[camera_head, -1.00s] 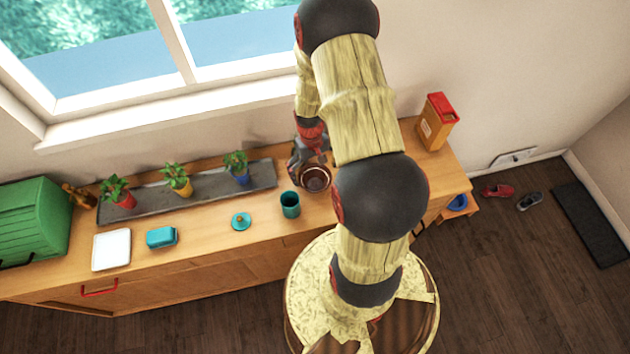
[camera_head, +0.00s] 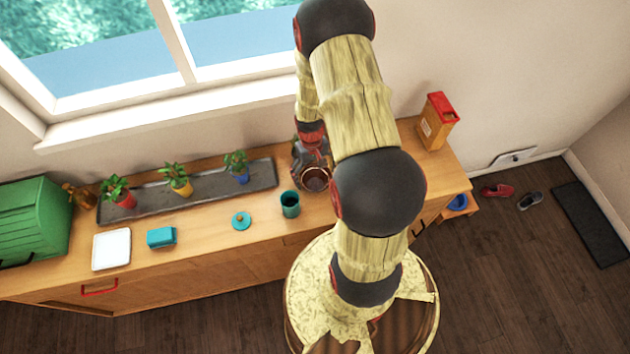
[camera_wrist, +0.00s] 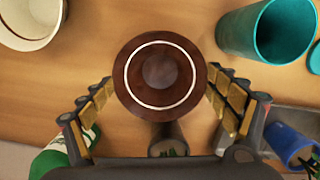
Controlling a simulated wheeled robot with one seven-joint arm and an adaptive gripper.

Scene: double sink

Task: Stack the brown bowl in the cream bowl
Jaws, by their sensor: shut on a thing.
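The brown bowl (camera_head: 316,179) is at the counter's back right in the head view, partly covered by my gripper (camera_head: 310,160). In the wrist view the brown bowl (camera_wrist: 122,72) is round and dark with a pale ring, between the two fingers of my gripper (camera_wrist: 160,84). The fingers are shut on it at opposite sides. Whether it touches the counter is unclear. The cream bowl (camera_wrist: 30,40) is cut off at the upper left of the wrist view, apart from the brown bowl. My arm hides it in the head view.
A teal cup (camera_head: 290,205) stands close to the brown bowl and also shows in the wrist view (camera_wrist: 234,34). A teal lidded piece (camera_head: 241,221), a teal box (camera_head: 161,237) and a white tray (camera_head: 111,249) lie leftward. Potted plants stand on a grey tray (camera_head: 209,188) behind.

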